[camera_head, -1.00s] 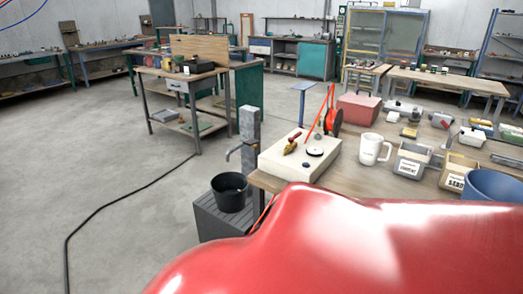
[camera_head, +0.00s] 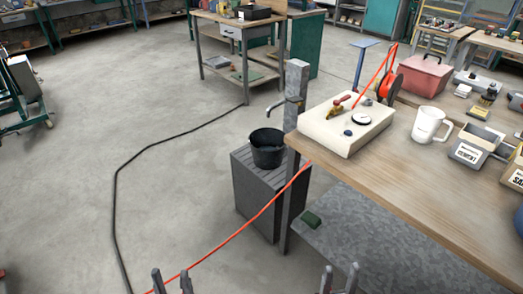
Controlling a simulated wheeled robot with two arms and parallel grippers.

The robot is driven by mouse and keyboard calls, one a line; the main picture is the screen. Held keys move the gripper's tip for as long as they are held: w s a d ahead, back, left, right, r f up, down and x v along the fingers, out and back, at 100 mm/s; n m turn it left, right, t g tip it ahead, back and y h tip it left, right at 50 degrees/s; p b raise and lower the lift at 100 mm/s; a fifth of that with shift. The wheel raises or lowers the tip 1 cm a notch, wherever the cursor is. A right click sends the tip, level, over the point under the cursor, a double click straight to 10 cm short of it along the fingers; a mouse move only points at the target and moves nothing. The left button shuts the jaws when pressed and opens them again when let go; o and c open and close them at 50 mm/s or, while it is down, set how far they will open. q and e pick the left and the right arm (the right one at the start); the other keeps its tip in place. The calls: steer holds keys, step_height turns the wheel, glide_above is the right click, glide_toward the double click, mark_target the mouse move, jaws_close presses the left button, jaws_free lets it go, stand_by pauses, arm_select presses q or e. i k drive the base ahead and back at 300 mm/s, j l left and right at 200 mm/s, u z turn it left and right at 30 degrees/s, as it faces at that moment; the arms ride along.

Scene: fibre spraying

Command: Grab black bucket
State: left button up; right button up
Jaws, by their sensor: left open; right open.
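The black bucket (camera_head: 267,149) stands upright on a grey slatted box (camera_head: 258,187), below the tap (camera_head: 270,112) on a grey post. Only the fingertips of my grippers show, at the bottom edge. My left gripper (camera_head: 172,282) is open and empty, below and left of the bucket in the picture. My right gripper (camera_head: 339,280) is open and empty, below and right of it. Both are well apart from the bucket. The rest of both grippers is out of the picture.
A wooden workbench (camera_head: 415,190) with a white box, a mug (camera_head: 430,125) and containers stands at right. A red hose (camera_head: 245,226) runs from the bench down past the slatted box. A black cable (camera_head: 116,205) lies on the floor; the left floor is mostly clear.

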mark_target(267, 146)
steer(key=i+j, duration=0.2)
steer(key=i, duration=0.35)
steer(key=i+j, duration=0.2)
steer(key=i, duration=0.4)
steer(key=i+j, duration=0.2)
steer(key=i, duration=0.35)
steer(key=u, duration=0.05)
